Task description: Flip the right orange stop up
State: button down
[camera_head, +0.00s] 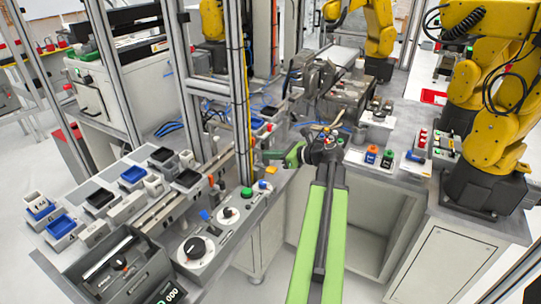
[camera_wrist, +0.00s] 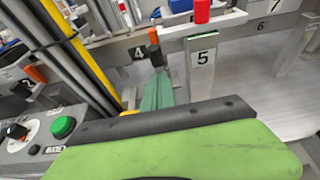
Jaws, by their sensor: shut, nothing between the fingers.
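A small orange-topped stop with a dark lower part (camera_wrist: 154,37) stands on the rail just beyond my fingertips in the wrist view, near the number 4 label. Another orange piece (camera_wrist: 38,74) shows at the left, behind the posts. In the head view, an orange piece (camera_head: 211,181) shows on the rail left of the post. The stop near my gripper is too small there to make out. My gripper (camera_head: 272,155) points left at the rail's right end; it also shows in the wrist view (camera_wrist: 156,88), shut and empty. Whether its tip touches the stop is unclear.
A metal post (camera_head: 240,95) and yellow tube (camera_wrist: 65,35) stand close left of my gripper. A control panel with a green button (camera_wrist: 63,127) lies lower left. A red-topped piece (camera_wrist: 202,11) stands above label 5. Yellow robot arms (camera_head: 495,110) stand at the right.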

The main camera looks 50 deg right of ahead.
jog(key=shift+w+r, duration=0.1)
jog(key=shift+r, duration=0.1)
notch_tip(320, 180, down, 6)
jog(key=b, duration=0.5)
jog(key=shift+a+r+b, duration=0.1)
jog(key=shift+r+b, duration=0.05)
jog(key=shift+b, duration=0.25)
jog(key=shift+s+d+r+p, duration=0.2)
jog(key=shift+s+r+p, duration=0.35)
jog(key=shift+r+p, duration=0.1)
jog(key=shift+s+d+r+p, duration=0.15)
jog(key=shift+s+r+p, duration=0.35)
jog(key=shift+r+p, duration=0.1)
jog(key=p+v, duration=0.2)
jog(key=v, duration=0.5)
jog(key=shift+s, duration=0.45)
jog(key=shift+d+f, duration=0.1)
jog(key=shift+f, duration=0.05)
